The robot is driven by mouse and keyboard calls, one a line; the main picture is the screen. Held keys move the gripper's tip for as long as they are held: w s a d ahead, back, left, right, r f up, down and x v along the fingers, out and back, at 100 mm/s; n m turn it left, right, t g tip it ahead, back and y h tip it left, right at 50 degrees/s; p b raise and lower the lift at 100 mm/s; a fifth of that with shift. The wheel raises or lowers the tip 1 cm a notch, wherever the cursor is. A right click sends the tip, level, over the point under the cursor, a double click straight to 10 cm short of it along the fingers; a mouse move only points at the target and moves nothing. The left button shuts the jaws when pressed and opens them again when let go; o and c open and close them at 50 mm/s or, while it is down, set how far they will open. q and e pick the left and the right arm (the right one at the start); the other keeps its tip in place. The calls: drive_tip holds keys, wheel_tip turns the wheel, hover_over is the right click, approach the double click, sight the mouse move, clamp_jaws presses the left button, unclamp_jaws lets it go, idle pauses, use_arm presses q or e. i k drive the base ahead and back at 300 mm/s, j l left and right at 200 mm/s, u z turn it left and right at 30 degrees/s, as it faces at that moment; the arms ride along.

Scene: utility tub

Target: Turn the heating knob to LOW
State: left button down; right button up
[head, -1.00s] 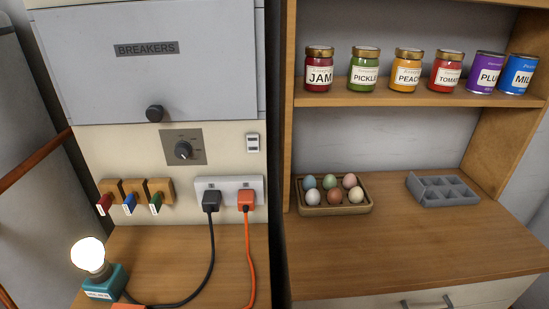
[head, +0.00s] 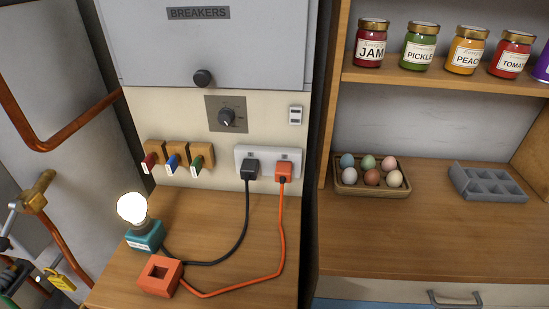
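The heating knob (head: 227,117) is a dark round dial on a grey square plate (head: 213,126), set in the cream panel below the breaker box. Small marks ring the dial, but they are too small to read, so I cannot tell its setting. Neither of my grippers shows in the head view.
The breaker box (head: 208,45) with its black knob (head: 203,78) is above. Below, a lit bulb (head: 132,208) and an orange block (head: 159,276) stand on the counter.

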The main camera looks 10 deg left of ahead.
sight(225, 116)
drive_tip(key=k+j+z, duration=0.2)
drive_tip(key=j, duration=0.45)
drive_tip(key=k+j+z, duration=0.15)
drive_tip(key=k+j, duration=0.15)
drive_tip(key=j, duration=0.35)
drive_tip(key=k+j+z, duration=0.2)
drive_tip(key=j, duration=0.4)
drive_tip(key=k+j+z, duration=0.15)
drive_tip(key=k+j, duration=0.3)
drive_tip(key=k+j+z, duration=0.2)
drive_tip(key=k+j, duration=0.15)
drive_tip(key=j, duration=0.25)
